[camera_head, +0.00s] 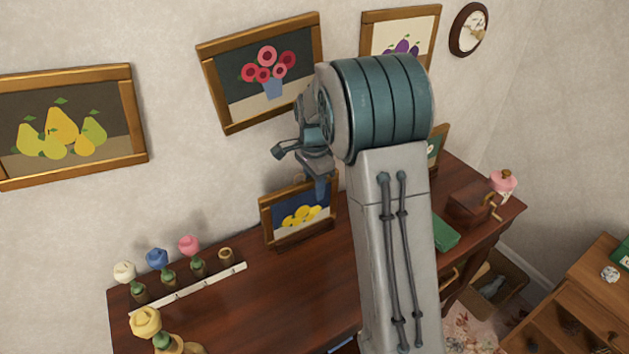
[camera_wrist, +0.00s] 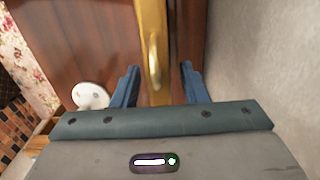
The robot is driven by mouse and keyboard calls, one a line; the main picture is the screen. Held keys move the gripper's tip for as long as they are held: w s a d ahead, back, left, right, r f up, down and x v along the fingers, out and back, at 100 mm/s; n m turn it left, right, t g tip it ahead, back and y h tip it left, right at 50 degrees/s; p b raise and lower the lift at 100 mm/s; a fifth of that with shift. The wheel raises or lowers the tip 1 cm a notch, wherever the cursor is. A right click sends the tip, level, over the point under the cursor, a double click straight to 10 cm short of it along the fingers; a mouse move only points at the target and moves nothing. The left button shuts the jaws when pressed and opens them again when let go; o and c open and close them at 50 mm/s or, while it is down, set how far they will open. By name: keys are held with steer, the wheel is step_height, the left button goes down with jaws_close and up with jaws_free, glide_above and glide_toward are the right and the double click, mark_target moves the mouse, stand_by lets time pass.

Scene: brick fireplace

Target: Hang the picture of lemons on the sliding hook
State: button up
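The picture of lemons (camera_head: 298,212), yellow lemons on dark blue in a wooden frame, stands on the dark wooden table, leaning slightly. My gripper (camera_head: 319,188) is just above its upper right part in the head view. In the wrist view, the blue fingers of my gripper (camera_wrist: 159,72) are open, one on each side of the frame's golden edge (camera_wrist: 150,25), with visible gaps. A small golden loop (camera_wrist: 153,60) sits on that edge. My arm hides part of the wall and table. I cannot make out the sliding hook.
Pictures of pears (camera_head: 62,125), pink flowers (camera_head: 262,75) and plums (camera_head: 400,38) hang on the wall. Roses in small pots (camera_head: 168,270) stand beside a white strip (camera_head: 187,290) on the table (camera_head: 270,300). A coffee grinder (camera_head: 472,207) stands right. The table's front middle is clear.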

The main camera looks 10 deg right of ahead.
stand_by(0.3)
step_height(320, 180, up, 14)
steer(key=s+b, duration=0.1)
steer(key=s+f+n+t, duration=0.1)
steer(key=s+f+n, duration=0.2)
steer(key=s+n, duration=0.4)
steer(key=s+f+n+t, duration=0.2)
steer(key=s+n, duration=0.5)
steer(key=s, duration=1.2)
steer(key=shift+s+d+f, duration=0.15)
steer(key=shift+s+f, duration=0.2)
steer(key=shift+f, duration=0.2)
steer(key=shift+a, duration=0.2)
steer(key=shift+c, duration=0.4)
